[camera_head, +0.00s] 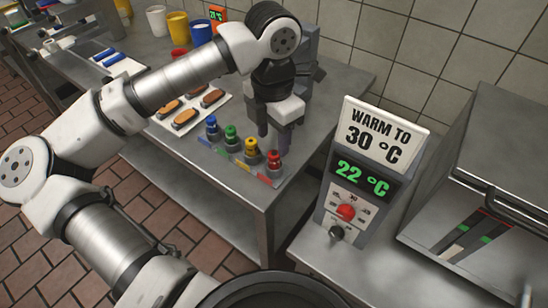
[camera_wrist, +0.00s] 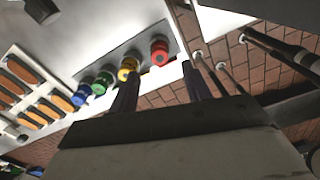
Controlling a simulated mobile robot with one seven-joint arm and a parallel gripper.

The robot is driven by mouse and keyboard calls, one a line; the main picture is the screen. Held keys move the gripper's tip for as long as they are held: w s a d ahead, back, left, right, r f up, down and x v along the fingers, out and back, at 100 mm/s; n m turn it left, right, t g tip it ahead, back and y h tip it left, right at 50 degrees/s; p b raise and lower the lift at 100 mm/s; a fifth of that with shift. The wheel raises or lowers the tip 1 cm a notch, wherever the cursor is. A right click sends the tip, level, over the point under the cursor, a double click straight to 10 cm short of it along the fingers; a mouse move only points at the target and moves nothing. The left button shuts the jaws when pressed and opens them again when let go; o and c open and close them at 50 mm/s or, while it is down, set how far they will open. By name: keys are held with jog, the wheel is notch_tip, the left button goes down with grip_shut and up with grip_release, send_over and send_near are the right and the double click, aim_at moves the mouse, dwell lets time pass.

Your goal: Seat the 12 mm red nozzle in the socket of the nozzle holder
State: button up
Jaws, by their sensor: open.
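The red nozzle (camera_head: 273,160) stands at the near right end of a row, after the yellow nozzle (camera_head: 251,150), the green nozzle (camera_head: 231,140) and the blue nozzle (camera_head: 212,128). My gripper (camera_head: 274,138) points down just behind the red nozzle, open and empty. In the wrist view, the red nozzle (camera_wrist: 159,51) shows beyond the gap between the fingers of my gripper (camera_wrist: 160,75), apart from them. A grey strip (camera_wrist: 112,62) lies under the row. I cannot make out the holder's socket for certain; a grey upright body (camera_head: 309,48) stands partly hidden behind my wrist.
A white tray (camera_head: 222,99) of brown pastries lies behind the nozzles. Cups, including a yellow one (camera_head: 178,27), stand at the back. A sign device (camera_head: 366,185) reads "WARM TO 30 °C" and 22 °C. The steel table's front right edge is close to the red nozzle.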

aim_at(274, 153)
jog(key=shift+d+f+p, duration=0.1)
jog(key=shift+f+p, duration=0.95)
jog(key=shift+f, duration=2.05)
jog(key=c, duration=1)
grip_shut()
jog(key=shift+w+r, duration=0.1)
jog(key=shift+r, duration=0.05)
notch_tip(274, 153, up, 20)
jog(key=b, duration=0.3)
